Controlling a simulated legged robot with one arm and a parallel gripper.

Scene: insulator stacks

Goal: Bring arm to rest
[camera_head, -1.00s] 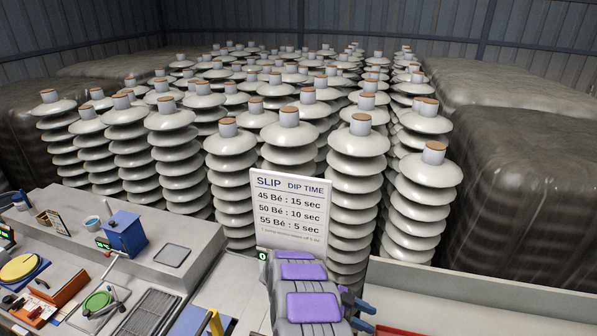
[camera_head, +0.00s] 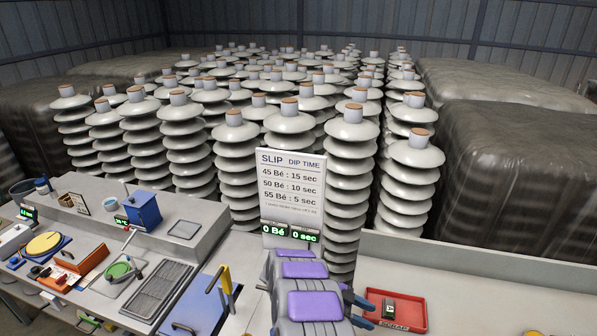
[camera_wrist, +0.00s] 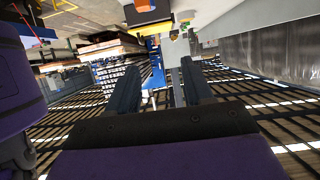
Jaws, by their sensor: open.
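My arm, grey with purple pads, rises from the bottom middle of the head view, folded in front of the bench. Blue parts of my gripper (camera_head: 358,305) show at its right side, partly hidden by the arm. In the wrist view my gripper (camera_wrist: 160,85) has its two dark fingers well apart, with nothing between them. A grated floor shows beyond the fingers. The white sign (camera_head: 292,192) headed "SLIP DIP TIME" stands behind my arm, with green displays reading 0 Bé and 0 sec.
A red tray (camera_head: 410,303) holding a small device lies right of my arm. Left on the bench are a blue box (camera_head: 143,208), a yellow disc (camera_head: 43,244), a green disc (camera_head: 118,270), a metal grate (camera_head: 155,290) and a blue lid (camera_head: 200,308). Insulator stacks (camera_head: 235,160) stand behind.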

